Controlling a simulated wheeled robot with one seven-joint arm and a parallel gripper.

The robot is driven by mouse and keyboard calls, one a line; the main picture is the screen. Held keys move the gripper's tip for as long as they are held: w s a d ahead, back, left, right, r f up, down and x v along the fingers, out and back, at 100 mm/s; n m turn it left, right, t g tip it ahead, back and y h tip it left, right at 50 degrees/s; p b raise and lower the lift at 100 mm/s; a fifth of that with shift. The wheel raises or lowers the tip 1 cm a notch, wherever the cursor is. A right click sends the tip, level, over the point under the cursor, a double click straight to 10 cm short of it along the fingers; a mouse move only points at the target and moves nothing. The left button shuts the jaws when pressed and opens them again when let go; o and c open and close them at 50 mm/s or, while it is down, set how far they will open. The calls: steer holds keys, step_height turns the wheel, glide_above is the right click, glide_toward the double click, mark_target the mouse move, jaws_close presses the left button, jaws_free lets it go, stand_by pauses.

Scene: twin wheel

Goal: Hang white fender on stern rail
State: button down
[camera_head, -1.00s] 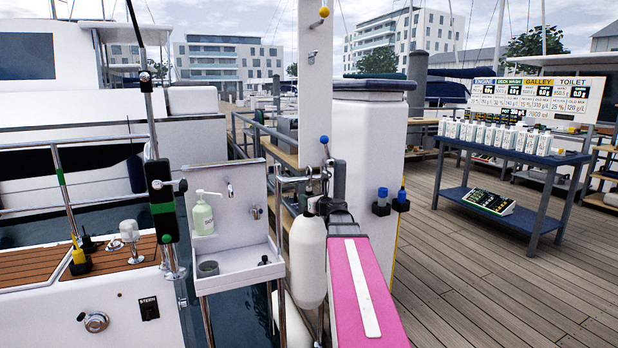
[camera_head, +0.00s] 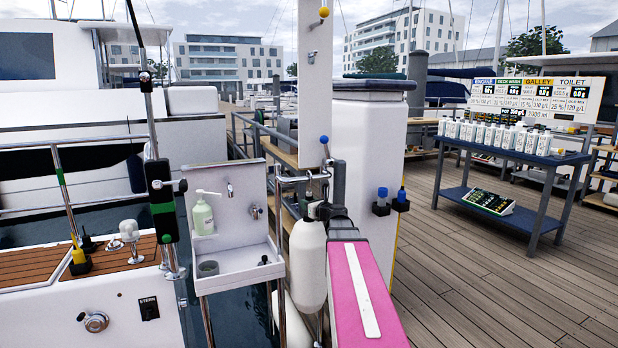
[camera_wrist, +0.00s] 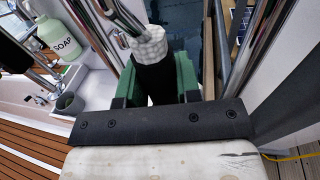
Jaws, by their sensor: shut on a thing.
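In the wrist view, my green gripper fingers (camera_wrist: 155,85) are shut around a dark upright piece with a pale faceted top (camera_wrist: 148,45), which looks like the fender's upper fitting. Chrome rail tubing (camera_head: 290,179) is just above and left of the fender top. I cannot tell whether the fitting touches it.
The sink (camera_head: 235,262) with a soap bottle (camera_head: 203,214) stands close at left. A white post (camera_head: 370,165) stands just right of the gripper. A blue table (camera_head: 520,150) with bottles is farther right. The deck between is clear.

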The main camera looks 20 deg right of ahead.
steer(key=shift+f, duration=0.55)
steer(key=c, duration=0.7)
jaws_free()
steer(key=shift+c, duration=0.2)
steer(key=v, duration=1.1)
steer(key=s+a+f+n+g+y, duration=0.2)
steer(key=s+a+f+n+g, duration=0.2)
steer(key=a+f+n+g, duration=0.85)
steer(key=s+a+f+n+g+h, duration=0.2)
steer(key=s+a+f+n+h, duration=0.1)
steer(key=s+f+n, duration=0.3)
steer(key=s+a+f+n+g+h, duration=0.2)
steer(key=s+a+f+n, duration=0.3)
steer(key=f+n, duration=0.5)
steer(key=s+n+h, duration=0.1)
steer(key=n, duration=0.3)
steer(key=shift+a+f+h, duration=0.15)
steer(key=shift+a+h, duration=0.15)
steer(key=shift+h, duration=0.1)
